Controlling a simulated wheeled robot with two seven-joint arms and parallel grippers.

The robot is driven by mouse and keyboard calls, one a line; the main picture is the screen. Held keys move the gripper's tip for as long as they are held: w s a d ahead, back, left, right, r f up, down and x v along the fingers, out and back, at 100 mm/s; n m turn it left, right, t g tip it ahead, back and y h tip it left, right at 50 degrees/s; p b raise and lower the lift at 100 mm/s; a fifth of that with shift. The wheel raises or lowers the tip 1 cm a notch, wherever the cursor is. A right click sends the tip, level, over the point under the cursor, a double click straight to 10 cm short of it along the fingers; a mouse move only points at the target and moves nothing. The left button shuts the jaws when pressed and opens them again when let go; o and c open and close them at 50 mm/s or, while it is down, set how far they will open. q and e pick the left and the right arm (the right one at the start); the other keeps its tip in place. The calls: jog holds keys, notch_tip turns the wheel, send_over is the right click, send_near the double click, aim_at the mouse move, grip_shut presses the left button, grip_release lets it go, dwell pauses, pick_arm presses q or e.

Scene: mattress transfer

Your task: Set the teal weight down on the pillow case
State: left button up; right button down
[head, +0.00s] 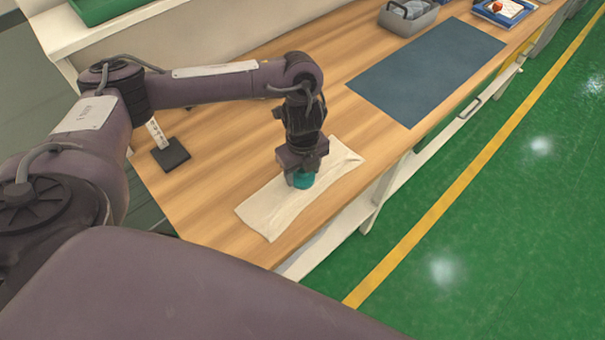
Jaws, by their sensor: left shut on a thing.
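The cream pillow case (271,212) lies flat on the wooden workbench, near its front edge. My left gripper (302,176) points down over the middle of the pillow case. It is shut on the teal weight (304,181), whose lower part shows below the fingers. The weight is over the cloth, but I cannot tell whether it touches it. The gripper hides the top of the weight and part of the cloth behind. My right gripper is not in view.
A dark blue mat (428,70) lies on the bench to the right. A grey bin (408,17) and a blue tray (502,10) stand farther back. A small dark stand (171,155) is at the left. Bare wood surrounds the pillow case.

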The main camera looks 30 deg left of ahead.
pick_arm(q)
jog(key=shift+w+f, duration=0.1)
jog(key=shift+f, duration=0.4)
jog(key=shift+f, duration=0.2)
jog(key=shift+f+b, duration=0.35)
jog(key=shift+f, duration=0.05)
jog(key=o, duration=1.3)
notch_tip(320, 180, up, 12)
jog(key=p, duration=0.3)
jog(key=shift+p, duration=0.3)
jog(key=shift+r, duration=0.65)
